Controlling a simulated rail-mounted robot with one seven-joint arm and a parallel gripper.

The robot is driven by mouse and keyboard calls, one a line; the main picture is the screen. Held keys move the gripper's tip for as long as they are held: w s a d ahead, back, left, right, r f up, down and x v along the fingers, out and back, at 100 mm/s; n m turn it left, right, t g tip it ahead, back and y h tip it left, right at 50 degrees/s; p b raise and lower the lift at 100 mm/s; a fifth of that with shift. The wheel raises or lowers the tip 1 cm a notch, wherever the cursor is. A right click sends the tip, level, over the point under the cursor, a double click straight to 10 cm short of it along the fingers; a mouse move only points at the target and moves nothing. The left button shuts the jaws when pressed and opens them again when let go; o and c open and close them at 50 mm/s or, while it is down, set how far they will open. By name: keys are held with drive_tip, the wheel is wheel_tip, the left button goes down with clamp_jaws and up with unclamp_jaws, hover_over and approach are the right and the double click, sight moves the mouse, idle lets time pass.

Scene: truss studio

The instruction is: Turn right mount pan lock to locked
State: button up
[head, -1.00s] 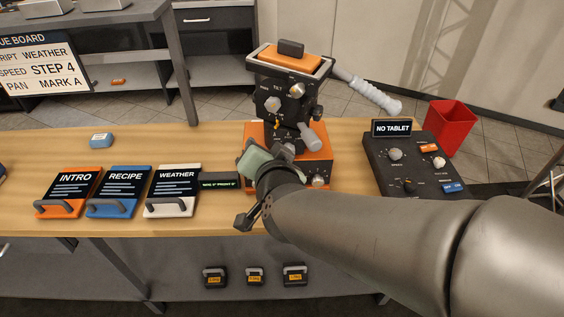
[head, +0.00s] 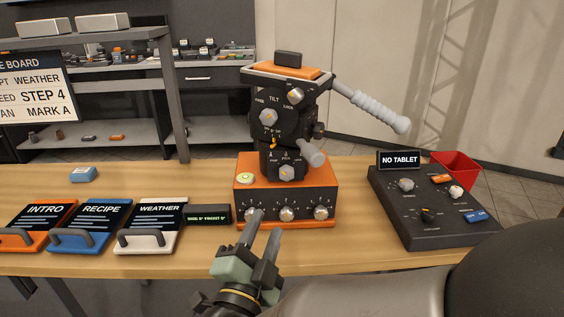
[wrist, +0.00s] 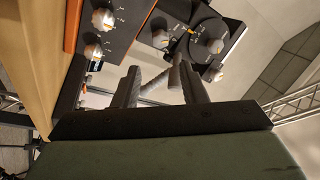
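The mount (head: 292,107) stands upright on an orange and black base (head: 240,200) on the bench. Its low front knob (head: 287,173), just above the base and near small lettering, looks like the pan lock; its exact setting is too small to read. In the wrist view, what appears to be the same knob (wrist: 160,38) lies beyond the fingers. My gripper (head: 264,228) is in front of the base, below and left of that knob. Its fingers (wrist: 160,88) are apart, and I see no object gripped between them.
Tilt knobs (head: 268,117) sit higher on the mount, and a grey handle (head: 372,108) sticks out right. Several base knobs (head: 320,212) are close to my gripper. Cards with handles (head: 160,228) lie left; a control panel (head: 420,215) is right.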

sight(284, 177)
drive_tip(key=x, duration=1.2)
drive_tip(key=shift+w, duration=0.1)
drive_tip(key=c, duration=0.7)
